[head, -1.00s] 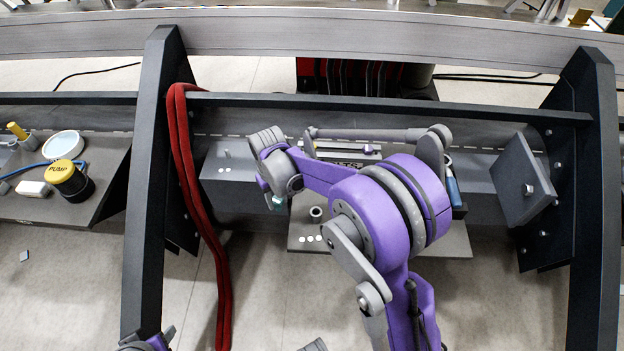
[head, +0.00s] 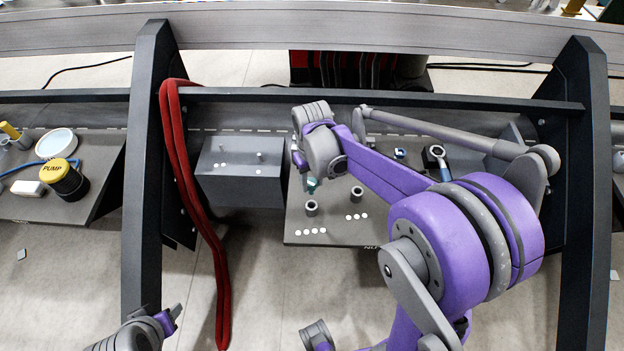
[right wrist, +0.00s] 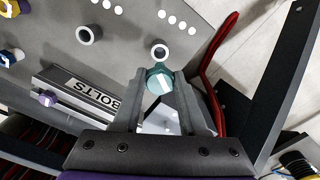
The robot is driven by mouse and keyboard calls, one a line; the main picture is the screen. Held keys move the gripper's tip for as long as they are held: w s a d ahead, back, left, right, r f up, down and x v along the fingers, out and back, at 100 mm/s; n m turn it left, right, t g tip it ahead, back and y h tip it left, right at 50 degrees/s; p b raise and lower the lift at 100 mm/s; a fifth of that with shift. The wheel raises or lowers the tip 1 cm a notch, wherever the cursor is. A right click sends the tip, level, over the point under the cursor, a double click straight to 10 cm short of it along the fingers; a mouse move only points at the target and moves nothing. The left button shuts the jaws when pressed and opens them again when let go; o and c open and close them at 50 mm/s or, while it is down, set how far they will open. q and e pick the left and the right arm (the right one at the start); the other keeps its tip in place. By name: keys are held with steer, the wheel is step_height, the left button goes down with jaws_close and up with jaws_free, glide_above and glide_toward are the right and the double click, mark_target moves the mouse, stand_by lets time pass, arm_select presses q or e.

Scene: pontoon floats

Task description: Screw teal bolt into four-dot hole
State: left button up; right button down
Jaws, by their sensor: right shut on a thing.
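My right gripper (head: 309,182) is shut on the teal bolt (right wrist: 160,79), whose head shows between the fingertips in the right wrist view. The bolt also shows as a small teal spot in the head view (head: 312,185). It is held just behind the four-dot hole (head: 312,207), a dark-bored grey collar on the grey plate (head: 340,236). That hole also shows just past the bolt in the right wrist view (right wrist: 160,51). The bolt looks apart from the collar; its shank is hidden. My left gripper (head: 172,318) is partly in view at the lower left; its jaws are unclear.
A three-dot collar (head: 356,192) stands to the right. A grey box (head: 240,186) with pegs is left of the plate. A BOLTS tray (right wrist: 75,95) holds a purple bolt (right wrist: 46,98). Red hose (head: 190,200) hangs by the left frame post. A blue-handled ring tool (head: 440,160) lies behind.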

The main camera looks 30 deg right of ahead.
mark_target(312, 192)
steer(key=shift+f+b, duration=1.6)
steer(key=shift+f, duration=0.9)
steer(key=shift+f+b, duration=2)
steer(key=shift+f, duration=0.6)
steer(key=shift+c, duration=1.8)
jaws_free()
steer(key=shift+r, duration=0.1)
step_height(312, 192, up, 11)
steer(key=shift+f+p, duration=0.1)
steer(key=shift+p, duration=0.7)
steer(key=s+a+r+t+p, duration=0.2)
steer(key=s+a+p, duration=0.1)
steer(key=s, duration=0.4)
steer(key=s+a+r+t+p, duration=0.2)
steer(key=s+a+t+p, duration=0.1)
steer(key=s, duration=0.5)
steer(key=shift+a+p, duration=0.35)
steer(key=shift+p, duration=0.15)
